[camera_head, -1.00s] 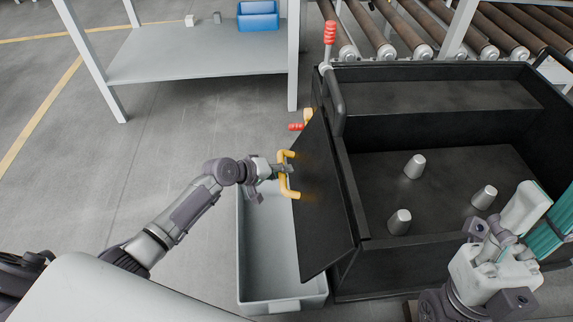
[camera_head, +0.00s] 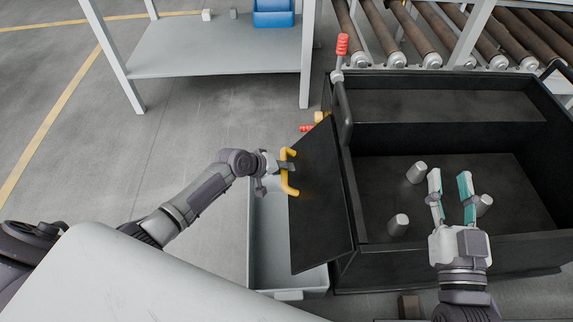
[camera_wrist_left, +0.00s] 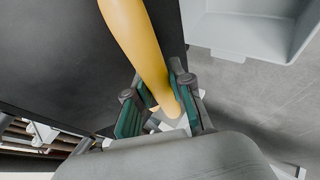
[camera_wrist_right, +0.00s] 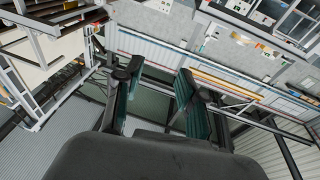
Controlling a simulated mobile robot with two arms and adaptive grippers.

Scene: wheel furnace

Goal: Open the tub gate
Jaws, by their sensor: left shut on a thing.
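The black tub (camera_head: 440,262) stands at the right with its gate (camera_head: 318,195) swung out at the left end, tilted outward. A yellow handle (camera_head: 290,172) is on the gate's outer face. My left gripper (camera_head: 284,167) is shut on the handle, and the left wrist view shows the yellow bar (camera_wrist_left: 140,45) between the green finger pads (camera_wrist_left: 157,112). My right gripper (camera_head: 452,190) is open and empty, its fingers pointing up over the tub's front side. The right wrist view shows nothing between its fingers (camera_wrist_right: 160,98).
Several grey pegs, such as one at the left (camera_head: 398,224), stand inside the tub. A grey bin (camera_head: 262,262) sits on the floor below the gate. A red-handled lever (camera_head: 342,44) rises at the tub's corner. A shelf table (camera_head: 215,55) and roller conveyor (camera_head: 430,35) stand behind.

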